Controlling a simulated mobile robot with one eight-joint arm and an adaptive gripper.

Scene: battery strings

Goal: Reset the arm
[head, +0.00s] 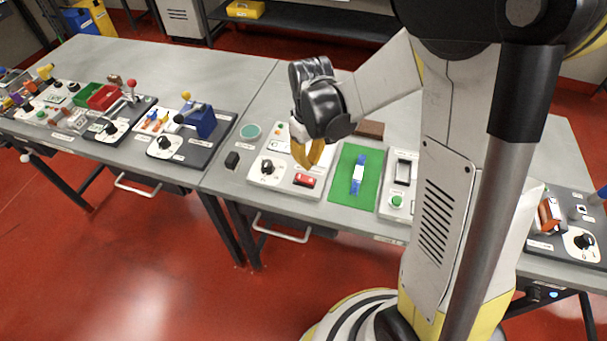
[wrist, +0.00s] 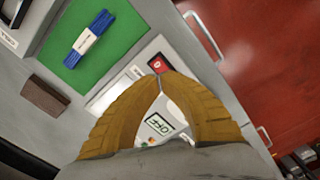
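My gripper (head: 310,160) hangs over the white panel (head: 283,178) on the right-hand table in the head view. Its yellow fingers bow outward, and their tips meet in the wrist view (wrist: 160,78) with nothing seen between them. A red block-like part (head: 305,181) of the panel lies just past the fingertips; it also shows in the wrist view (wrist: 157,63). A small display reading OFF (wrist: 158,124) shows through the gap between the fingers. Whether the fingertips touch the panel cannot be told.
A blue bundle with a white band (head: 358,175) lies on a green mat (head: 346,190) to the right. A brown block (head: 370,129) sits behind it. A black knob (head: 267,167) is on the panel's left. More panels with a blue box (head: 200,121) stand on the left table.

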